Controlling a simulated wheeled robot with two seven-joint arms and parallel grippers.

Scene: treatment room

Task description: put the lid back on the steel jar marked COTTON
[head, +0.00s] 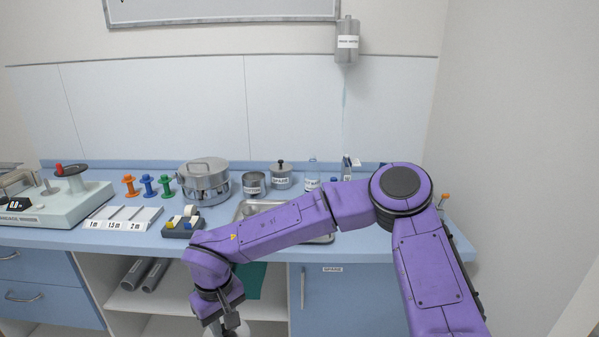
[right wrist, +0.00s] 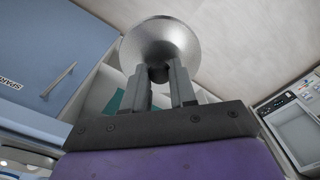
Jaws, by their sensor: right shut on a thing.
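My right gripper (right wrist: 160,76) is shut on the dark knob of a round steel lid (right wrist: 160,40), which fills the top middle of the right wrist view. In the head view my right gripper (head: 222,325) hangs low in front of the counter, and a pale edge of the lid (head: 240,330) shows at the bottom of the frame. A steel jar (head: 253,185) with a dark open top and a white label stands on the counter. Its label is too small to read for certain. Beside it stands a second steel jar (head: 281,177) with a black-knobbed lid on. My left gripper is out of view.
A large steel drum (head: 205,180) stands left of the jars, and clear bottles (head: 312,174) stand to the right. A steel tray (head: 245,208) lies in front, partly behind my right arm. Below are open shelves (head: 120,300) and a blue cupboard door (head: 345,300).

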